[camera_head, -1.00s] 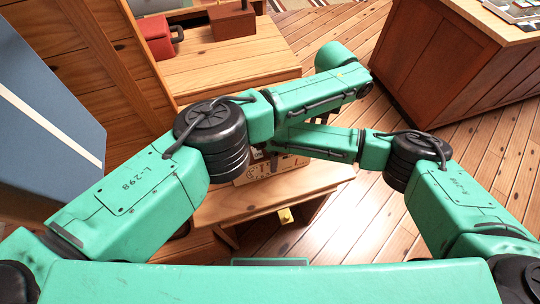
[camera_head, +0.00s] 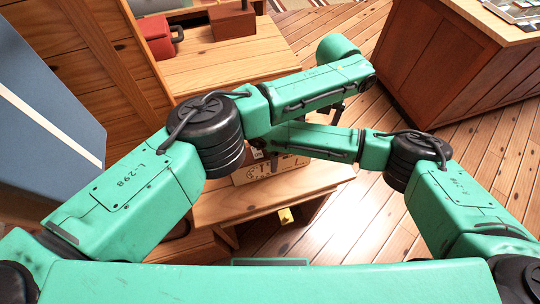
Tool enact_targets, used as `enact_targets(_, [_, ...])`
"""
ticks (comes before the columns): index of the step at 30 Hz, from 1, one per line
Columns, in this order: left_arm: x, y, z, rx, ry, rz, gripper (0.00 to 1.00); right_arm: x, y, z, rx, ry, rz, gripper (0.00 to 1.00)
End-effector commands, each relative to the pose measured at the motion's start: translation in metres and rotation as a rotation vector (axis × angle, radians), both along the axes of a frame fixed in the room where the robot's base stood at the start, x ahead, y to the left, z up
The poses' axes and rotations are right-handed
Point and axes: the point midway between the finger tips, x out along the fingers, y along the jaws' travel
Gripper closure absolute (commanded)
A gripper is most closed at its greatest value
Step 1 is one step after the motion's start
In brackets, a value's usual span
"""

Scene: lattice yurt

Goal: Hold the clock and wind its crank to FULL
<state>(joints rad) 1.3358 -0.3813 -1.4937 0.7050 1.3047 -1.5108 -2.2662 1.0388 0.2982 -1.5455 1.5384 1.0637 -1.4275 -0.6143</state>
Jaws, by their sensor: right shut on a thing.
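The clock (camera_head: 246,176) is a light wooden box with dark dial markings on its face. It stands on the wooden table below my crossed forearms, which hide its upper part. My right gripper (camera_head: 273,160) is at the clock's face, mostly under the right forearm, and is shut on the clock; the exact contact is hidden. My left forearm reaches across above, to the right of the clock. A dark part of the left gripper (camera_head: 337,108) shows below its wrist, apart from the visible clock; its fingertips are hidden. I cannot make out the crank.
The small wooden table (camera_head: 225,207) has bare room at its front. A brown cabinet (camera_head: 420,60) stands at the right, with plank floor between.

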Motion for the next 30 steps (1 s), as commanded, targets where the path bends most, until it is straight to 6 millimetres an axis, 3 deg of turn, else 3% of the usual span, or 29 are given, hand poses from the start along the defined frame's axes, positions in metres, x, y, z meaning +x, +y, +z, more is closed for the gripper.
enact_targets(13, [0.000,0.000,0.045,-0.001,-0.001,0.002,0.10,-0.001,0.000,-0.001,0.001,0.003,0.000,1.00])
enact_targets(26, [0.000,0.000,0.056,0.000,-0.001,0.002,0.10,-0.001,0.000,-0.001,0.000,0.002,0.000,1.00])
enact_targets(30, [0.000,-0.001,0.077,-0.002,-0.004,0.001,0.10,-0.001,0.000,-0.001,-0.001,0.002,0.001,1.00])
